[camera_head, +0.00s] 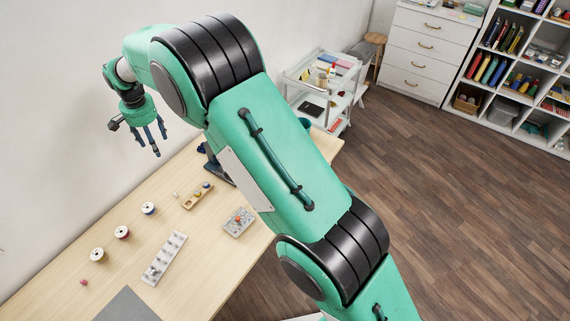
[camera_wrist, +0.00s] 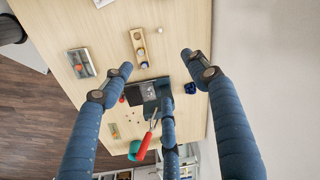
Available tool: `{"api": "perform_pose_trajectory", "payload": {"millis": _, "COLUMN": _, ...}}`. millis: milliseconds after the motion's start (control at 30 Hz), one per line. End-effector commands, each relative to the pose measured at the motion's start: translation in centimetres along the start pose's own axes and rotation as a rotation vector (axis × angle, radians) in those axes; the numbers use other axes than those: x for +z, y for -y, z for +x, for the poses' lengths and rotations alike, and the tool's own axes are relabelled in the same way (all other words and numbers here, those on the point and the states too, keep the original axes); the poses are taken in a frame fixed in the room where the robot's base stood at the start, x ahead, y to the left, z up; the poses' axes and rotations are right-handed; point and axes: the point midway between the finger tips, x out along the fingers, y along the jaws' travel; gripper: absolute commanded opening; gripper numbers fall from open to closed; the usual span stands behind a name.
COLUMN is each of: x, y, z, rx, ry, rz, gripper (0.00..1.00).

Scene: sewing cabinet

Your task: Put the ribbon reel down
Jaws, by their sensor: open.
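Three small reels stand upright in a slanting row on the table: one with a white top (camera_head: 149,208), one with a reddish band (camera_head: 122,232) and a pale one (camera_head: 97,254). I cannot tell which is the ribbon reel. My gripper (camera_head: 152,139) hangs high above the table's far part, close to the wall, apart from the reels. In the wrist view my gripper (camera_wrist: 158,76) has its three fingers spread, with nothing held between them. No reel of that row is clear in the wrist view.
A wooden holder (camera_head: 197,196), a grey tray with a red item (camera_head: 239,222) and a long pale rack (camera_head: 165,258) lie on the table. A grey mat (camera_head: 127,306) lies in front. A dark device (camera_wrist: 140,93) and a red-handled tool (camera_wrist: 146,146) show beneath the fingers.

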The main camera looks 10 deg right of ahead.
Motion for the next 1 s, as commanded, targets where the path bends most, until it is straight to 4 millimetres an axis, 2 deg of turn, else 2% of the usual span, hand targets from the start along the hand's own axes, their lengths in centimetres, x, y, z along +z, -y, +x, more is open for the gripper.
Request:
{"api": "perform_pose_trajectory", "payload": {"millis": 33, "x": -0.5, "y": -1.4, "z": -2.0, "rx": -0.008, "ry": -0.009, "rz": 0.000, "gripper": 0.59}}
{"api": "perform_pose_trajectory", "payload": {"millis": 100, "x": -0.9, "y": -3.3, "z": -4.2, "rx": -0.014, "ry": -0.018, "rz": -0.006, "gripper": 0.59}}
{"api": "perform_pose_trajectory", "payload": {"millis": 467, "x": -1.4, "y": -13.5, "z": -14.6, "rx": -0.044, "ry": -0.073, "rz": -0.039, "gripper": 0.59}}
{"api": "perform_pose_trajectory", "payload": {"millis": 700, "x": -0.2, "y": -20.5, "z": -20.4, "rx": -0.057, "ry": -0.112, "rz": -0.062, "gripper": 0.59}}
{"api": "perform_pose_trajectory", "payload": {"millis": 1000, "x": 3.0, "y": -29.1, "z": -26.2, "rx": -0.066, "ry": -0.164, "rz": -0.090, "gripper": 0.59}}
